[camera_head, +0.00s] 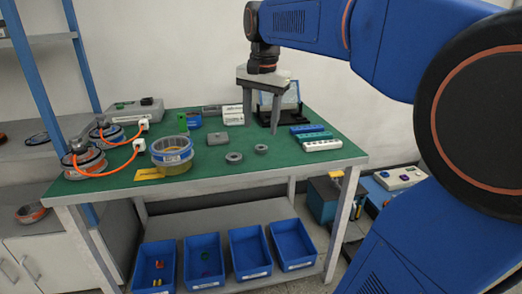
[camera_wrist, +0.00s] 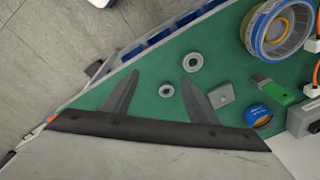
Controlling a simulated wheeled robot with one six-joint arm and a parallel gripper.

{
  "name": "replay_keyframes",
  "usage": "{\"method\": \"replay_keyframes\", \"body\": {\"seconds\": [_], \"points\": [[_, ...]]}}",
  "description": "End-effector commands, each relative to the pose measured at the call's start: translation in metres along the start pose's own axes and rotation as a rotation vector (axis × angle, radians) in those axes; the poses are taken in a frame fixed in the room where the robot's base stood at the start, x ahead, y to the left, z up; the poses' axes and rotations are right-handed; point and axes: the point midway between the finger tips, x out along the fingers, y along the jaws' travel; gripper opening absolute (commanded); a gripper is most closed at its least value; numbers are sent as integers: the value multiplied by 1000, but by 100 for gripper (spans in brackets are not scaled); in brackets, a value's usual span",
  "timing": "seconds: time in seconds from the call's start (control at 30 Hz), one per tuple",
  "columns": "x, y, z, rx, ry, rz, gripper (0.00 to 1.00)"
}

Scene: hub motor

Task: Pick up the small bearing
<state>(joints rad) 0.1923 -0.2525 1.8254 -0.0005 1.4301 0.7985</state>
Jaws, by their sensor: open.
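The small bearing (camera_head: 261,149) is a grey ring lying flat on the green table mat, right of a larger grey bearing (camera_head: 233,158). In the wrist view the small bearing (camera_wrist: 166,90) shows between the two fingers, close to the right finger, and the larger bearing (camera_wrist: 193,62) lies beyond the fingertips. My gripper (camera_head: 261,127) is open and empty above the mat, fingers pointing down, behind and above the small bearing. The fingers also show in the wrist view (camera_wrist: 160,77), spread wide apart. Nothing touches the small bearing.
A grey block (camera_head: 218,138) lies left of the bearings. A stacked yellow and blue round tub (camera_head: 172,153) stands farther left, near orange cables. Blue, teal and white strips (camera_head: 321,145) lie on the right. Blue bins (camera_head: 250,252) sit on the lower shelf. The mat around the bearings is clear.

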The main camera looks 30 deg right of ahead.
Motion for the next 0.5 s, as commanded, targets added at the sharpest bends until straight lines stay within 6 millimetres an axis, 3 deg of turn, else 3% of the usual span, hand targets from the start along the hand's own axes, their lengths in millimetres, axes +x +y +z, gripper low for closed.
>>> {"method": "replay_keyframes", "body": {"seconds": [0.1, 0.3, 0.5], "points": [[-12, -17, -36, 141, -24, 33, 53], [-28, -35, -86, 359, -54, 84, 53], [-34, -43, -112, 480, -68, 116, 53]]}}
